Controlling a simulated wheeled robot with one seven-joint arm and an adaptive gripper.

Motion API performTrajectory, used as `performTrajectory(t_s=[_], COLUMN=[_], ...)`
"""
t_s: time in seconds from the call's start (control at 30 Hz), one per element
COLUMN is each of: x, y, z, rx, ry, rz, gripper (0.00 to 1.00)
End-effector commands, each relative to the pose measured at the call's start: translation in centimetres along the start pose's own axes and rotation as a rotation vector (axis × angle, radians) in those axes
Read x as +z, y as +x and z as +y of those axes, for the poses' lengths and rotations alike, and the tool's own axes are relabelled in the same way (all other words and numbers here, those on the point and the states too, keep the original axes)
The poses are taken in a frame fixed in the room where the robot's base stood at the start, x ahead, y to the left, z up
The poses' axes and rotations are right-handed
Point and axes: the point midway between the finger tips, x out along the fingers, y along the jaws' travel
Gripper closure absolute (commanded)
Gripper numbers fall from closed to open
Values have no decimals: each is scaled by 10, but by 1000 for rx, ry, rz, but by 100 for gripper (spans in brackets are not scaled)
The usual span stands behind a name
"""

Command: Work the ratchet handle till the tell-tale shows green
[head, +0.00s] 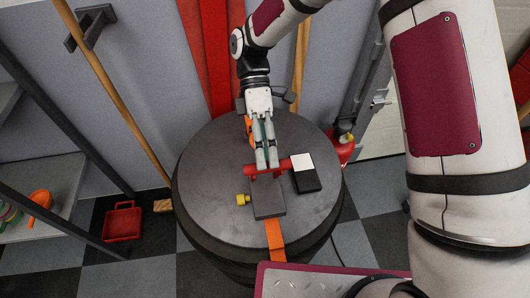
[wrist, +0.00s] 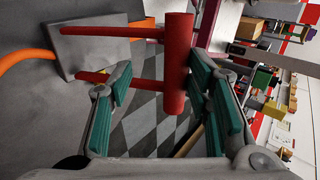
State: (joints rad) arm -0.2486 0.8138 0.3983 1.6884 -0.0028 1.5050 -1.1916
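The ratchet is a grey box (head: 268,202) on top of a dark round drum (head: 210,205), with an orange strap (head: 274,238) at its front. Its red handle (head: 272,168) is a crossbar on two red arms, and the bar also shows in the wrist view (wrist: 178,65). My gripper (head: 266,163) points down at the bar. In the wrist view its teal-padded fingers are apart, one each side of the bar, with a clear gap on the left and the bar close to the right pad. A black and white block (head: 304,172) lies beside the handle; I cannot tell whether it is the tell-tale. No green shows on the ratchet.
A yellow knob (head: 242,199) sticks out left of the grey box. Shelving (head: 50,215) stands at the left, with a red tray (head: 122,222) on the floor. A wooden pole (head: 115,95) leans by the wall. The drum's left top is clear.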

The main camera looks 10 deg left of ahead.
Motion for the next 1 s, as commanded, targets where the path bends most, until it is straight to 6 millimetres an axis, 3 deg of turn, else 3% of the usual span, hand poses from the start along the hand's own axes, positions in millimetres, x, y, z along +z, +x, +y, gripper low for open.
performTrajectory(t_s=[0.67,0.87,1.0], x=[0,-1,-1], y=[-3,-29,-59], z=[-1,0,0], rx=[2,4,5], ry=[0,-1,-1], rz=[-1,1,2], gripper=[60,60,60])
